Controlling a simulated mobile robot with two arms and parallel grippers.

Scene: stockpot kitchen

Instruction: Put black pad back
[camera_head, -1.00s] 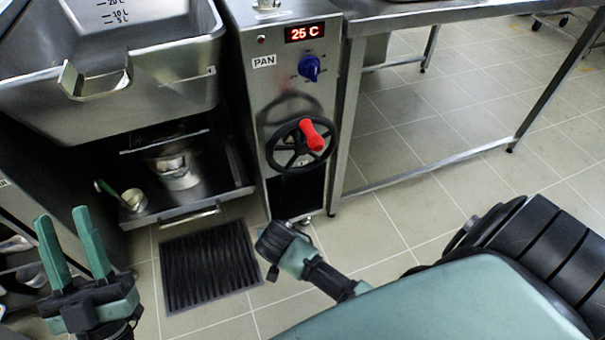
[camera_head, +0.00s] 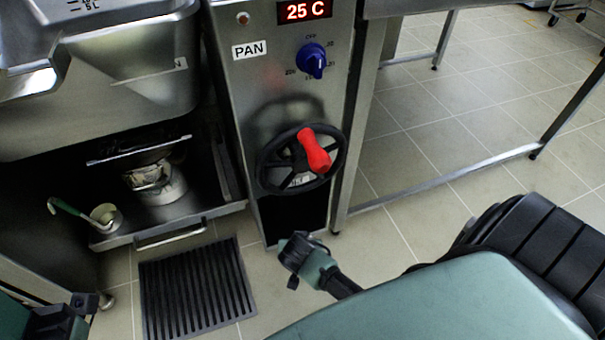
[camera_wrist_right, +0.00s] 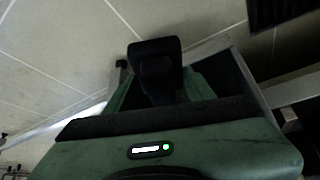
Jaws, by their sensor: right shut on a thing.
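A black ribbed pad (camera_head: 195,290) lies flat on the tiled floor, in front of the low shelf, and its near edge runs close to the bottom of the head view. A dark ribbed corner shows at the top right of the right wrist view (camera_wrist_right: 280,10). My right gripper (camera_head: 304,262) is at the lower middle, to the right of the floor pad and apart from it. It is shut on a small black block-like thing (camera_wrist_right: 155,60); I cannot tell exactly what this is. My left gripper (camera_head: 50,318) shows only in part at the bottom left, its fingers not clear.
A steel cabinet marked PAN, with a black handwheel (camera_head: 272,160) and red handle (camera_head: 314,150), stands just beyond my right gripper. The low shelf (camera_head: 150,228) holds a pot (camera_head: 160,185) and a green-handled ladle (camera_head: 103,214). Floor under the steel table is clear.

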